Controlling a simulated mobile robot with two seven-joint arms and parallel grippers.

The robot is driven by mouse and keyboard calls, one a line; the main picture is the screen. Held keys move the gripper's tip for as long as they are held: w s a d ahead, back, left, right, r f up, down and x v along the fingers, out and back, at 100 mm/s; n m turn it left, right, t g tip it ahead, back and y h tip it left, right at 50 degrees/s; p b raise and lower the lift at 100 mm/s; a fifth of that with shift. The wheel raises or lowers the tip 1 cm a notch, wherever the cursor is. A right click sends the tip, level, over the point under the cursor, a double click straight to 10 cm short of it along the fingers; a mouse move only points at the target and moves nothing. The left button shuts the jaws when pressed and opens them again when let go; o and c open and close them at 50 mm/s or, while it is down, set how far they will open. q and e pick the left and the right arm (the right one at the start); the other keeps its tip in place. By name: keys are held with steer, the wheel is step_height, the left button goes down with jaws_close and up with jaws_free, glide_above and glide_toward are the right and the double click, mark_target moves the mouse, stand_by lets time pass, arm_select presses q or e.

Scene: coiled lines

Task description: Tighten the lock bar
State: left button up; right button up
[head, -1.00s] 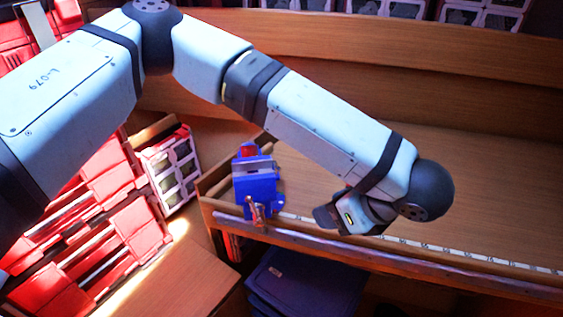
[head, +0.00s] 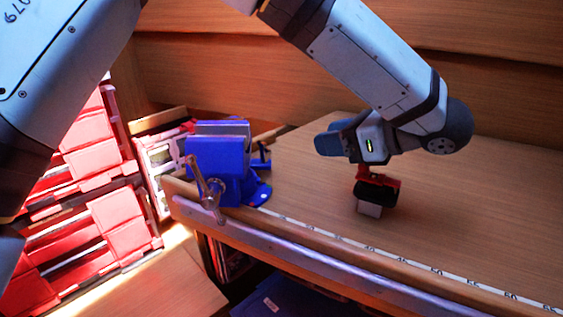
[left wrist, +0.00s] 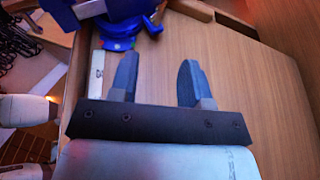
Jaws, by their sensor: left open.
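A blue vise (head: 212,172) with pale jaws is fixed at the left end of the bench. A slanted metal bar (head: 201,178) shows at its front, which I take for the lock bar. My left gripper (head: 322,143) is in the air to the right of the vise, apart from it, with its fingers toward it. In the left wrist view, the gripper (left wrist: 156,66) is open, with nothing between its fingers. The blue vise base (left wrist: 118,28) shows ahead of them, cut off by the top edge. The bar cannot be made out there. My right gripper is out of view.
A red and black item with a pale block (head: 376,192) shows below my left wrist. A white measuring strip (head: 400,257) runs along the bench's front edge. Red bins (head: 100,150) stand on the left. The bench top (head: 470,200) is clear at right.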

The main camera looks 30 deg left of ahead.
mark_target(267, 145)
arm_select(q)
steer(key=b+x, duration=0.2)
steer(key=x, duration=1.1)
steer(key=shift+a+f+b, duration=0.15)
steer(key=shift+a+b, duration=0.15)
steer(key=shift+a, duration=0.1)
